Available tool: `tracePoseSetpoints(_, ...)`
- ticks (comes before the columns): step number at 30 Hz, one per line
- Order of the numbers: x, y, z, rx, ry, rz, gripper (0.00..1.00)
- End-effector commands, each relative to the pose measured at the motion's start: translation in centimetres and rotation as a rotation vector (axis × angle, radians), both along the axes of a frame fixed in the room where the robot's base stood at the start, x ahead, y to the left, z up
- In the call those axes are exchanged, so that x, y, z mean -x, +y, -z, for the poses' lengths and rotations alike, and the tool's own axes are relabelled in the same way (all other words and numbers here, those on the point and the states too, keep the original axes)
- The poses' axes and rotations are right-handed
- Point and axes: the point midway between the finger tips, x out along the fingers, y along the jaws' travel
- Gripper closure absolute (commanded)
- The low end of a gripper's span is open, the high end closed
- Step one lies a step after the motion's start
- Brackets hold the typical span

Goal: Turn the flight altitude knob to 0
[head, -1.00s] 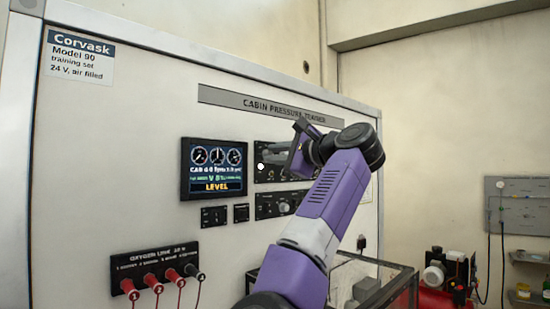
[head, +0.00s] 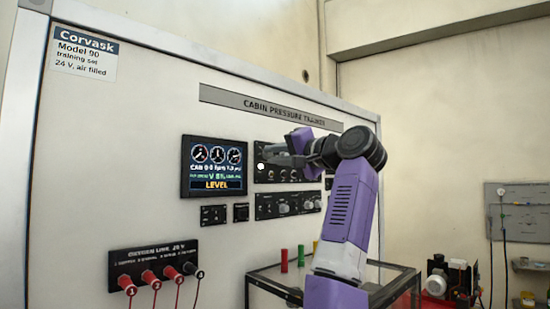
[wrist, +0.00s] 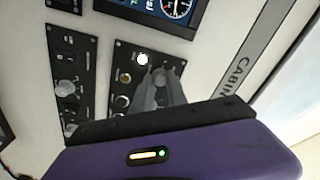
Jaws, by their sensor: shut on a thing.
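My gripper (head: 268,161) reaches in from the right to the upper black control panel (head: 263,178) on the trainer's front. In the wrist view my gripper (wrist: 160,76) has its grey fingers close together at the same panel (wrist: 118,76), shut on a small knob there. The fingers hide most of that knob, so its pointer cannot be read. A bright white round spot (wrist: 143,58) shows beside the fingertips, also in the head view (head: 261,166). The panel's labels are too small to read. The display (head: 214,166) shows dials and the word LEVEL.
A lower black panel (head: 288,204) carries more knobs. Two small switch blocks (head: 213,215) sit under the display. The oxygen line block (head: 155,264) with red plugs and hanging leads is at lower left. A glass-topped case (head: 262,276) stands below my arm, with coloured cylinders near it.

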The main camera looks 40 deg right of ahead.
Motion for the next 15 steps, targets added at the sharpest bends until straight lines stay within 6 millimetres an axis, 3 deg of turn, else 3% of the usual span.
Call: tracePoseSetpoints(15,0.00,-0.23,0.34,0.375,-0.006,0.001,1.00)
